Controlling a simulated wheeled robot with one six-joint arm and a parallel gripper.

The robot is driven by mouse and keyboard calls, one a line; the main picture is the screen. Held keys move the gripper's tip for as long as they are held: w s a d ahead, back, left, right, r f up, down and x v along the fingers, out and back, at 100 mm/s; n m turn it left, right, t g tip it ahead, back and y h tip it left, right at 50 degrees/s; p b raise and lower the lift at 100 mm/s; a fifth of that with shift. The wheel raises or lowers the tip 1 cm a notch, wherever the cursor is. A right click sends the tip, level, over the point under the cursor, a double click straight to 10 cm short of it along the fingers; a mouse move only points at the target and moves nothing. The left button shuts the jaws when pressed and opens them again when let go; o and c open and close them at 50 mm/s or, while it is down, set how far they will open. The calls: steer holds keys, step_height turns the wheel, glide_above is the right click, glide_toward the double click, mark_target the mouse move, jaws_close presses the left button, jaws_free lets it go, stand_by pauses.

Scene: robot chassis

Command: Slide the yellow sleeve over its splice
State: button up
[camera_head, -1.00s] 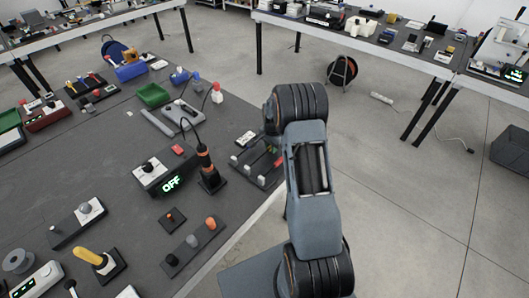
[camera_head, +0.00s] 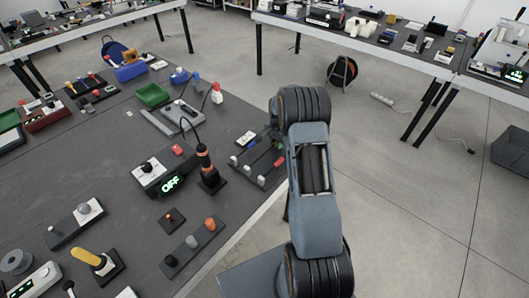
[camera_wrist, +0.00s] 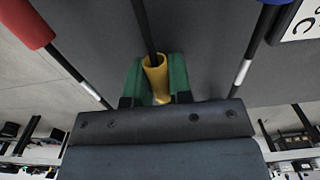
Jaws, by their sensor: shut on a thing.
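The yellow sleeve (camera_wrist: 154,82) sits between the green finger pads of my gripper (camera_wrist: 156,72) in the wrist view. My gripper is shut on it. A dark cable (camera_wrist: 143,25) runs into the sleeve's open far end. The splice of this cable does not show; the sleeve and gripper may hide it. On the neighbouring cables, a red sleeve (camera_wrist: 26,22) is at the left with a white splice (camera_wrist: 90,91) below it, and another white splice (camera_wrist: 242,72) is at the right. In the head view my arm hides the gripper and yellow sleeve.
A white label (camera_wrist: 298,20) is at the wrist view's upper right.

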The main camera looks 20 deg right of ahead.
stand_by(0.9)
steer(key=o, duration=0.4)
steer(key=shift+o, duration=0.2)
steer(key=shift+r, duration=0.1)
steer(key=shift+r+p, duration=1.85)
steer(key=shift+r, duration=1.6)
